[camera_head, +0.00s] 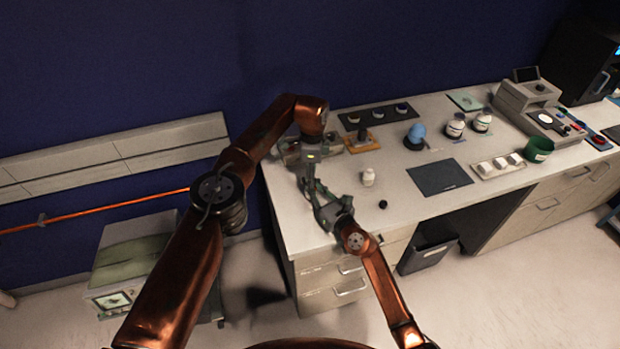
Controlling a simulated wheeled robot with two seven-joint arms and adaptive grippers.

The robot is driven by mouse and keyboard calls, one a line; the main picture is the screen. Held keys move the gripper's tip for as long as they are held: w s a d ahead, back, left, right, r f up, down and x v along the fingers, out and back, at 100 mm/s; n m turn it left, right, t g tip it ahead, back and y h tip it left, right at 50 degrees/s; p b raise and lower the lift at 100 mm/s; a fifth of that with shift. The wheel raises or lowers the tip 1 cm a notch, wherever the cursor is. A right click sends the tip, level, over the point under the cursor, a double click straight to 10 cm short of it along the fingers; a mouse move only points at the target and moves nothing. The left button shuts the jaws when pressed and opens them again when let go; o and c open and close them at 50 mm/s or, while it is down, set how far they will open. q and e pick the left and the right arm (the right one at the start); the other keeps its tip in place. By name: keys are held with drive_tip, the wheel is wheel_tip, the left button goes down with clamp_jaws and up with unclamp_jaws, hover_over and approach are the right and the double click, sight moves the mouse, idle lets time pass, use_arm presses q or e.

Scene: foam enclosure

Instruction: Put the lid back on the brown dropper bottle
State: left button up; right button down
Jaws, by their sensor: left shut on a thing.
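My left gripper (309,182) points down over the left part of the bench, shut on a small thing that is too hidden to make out. My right gripper (314,190) reaches up and left from the front edge, its fingers close to the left gripper's tips; whether they touch and how far its jaws are apart cannot be told. A small black round piece (383,204), possibly a lid, lies on the bench to the right of the grippers. I cannot pick out the brown dropper bottle for certain; it may be hidden between the grippers.
A small white bottle (368,178) stands right of the grippers. Behind are an orange-brown tray (371,146) with a dark item and a black strip (352,124) with several round pieces. A dark mat (440,177) lies right. The bench front between is clear.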

use_arm(q)
drive_tip(key=shift+o, duration=0.3)
drive_tip(key=shift+f, duration=0.5)
use_arm(e)
drive_tip(key=shift+d+f, duration=0.15)
drive_tip(key=shift+f, duration=0.65)
use_arm(q)
drive_tip(key=shift+r, duration=2.1)
drive_tip(key=shift+c, duration=1.1)
use_arm(e)
drive_tip(key=c, duration=2.2)
unclamp_jaws()
use_arm(q)
drive_tip(key=shift+w+d, duration=0.1)
drive_tip(key=shift+w, duration=0.05)
use_arm(e)
drive_tip(key=o, duration=0.4)
drive_tip(key=shift+c, duration=0.2)
use_arm(q)
drive_tip(key=shift+w+f, duration=0.1)
drive_tip(key=shift+w, duration=0.05)
use_arm(e)
drive_tip(key=shift+w, duration=0.2)
drive_tip(key=shift+r, duration=0.2)
drive_tip(key=v, duration=1.2)
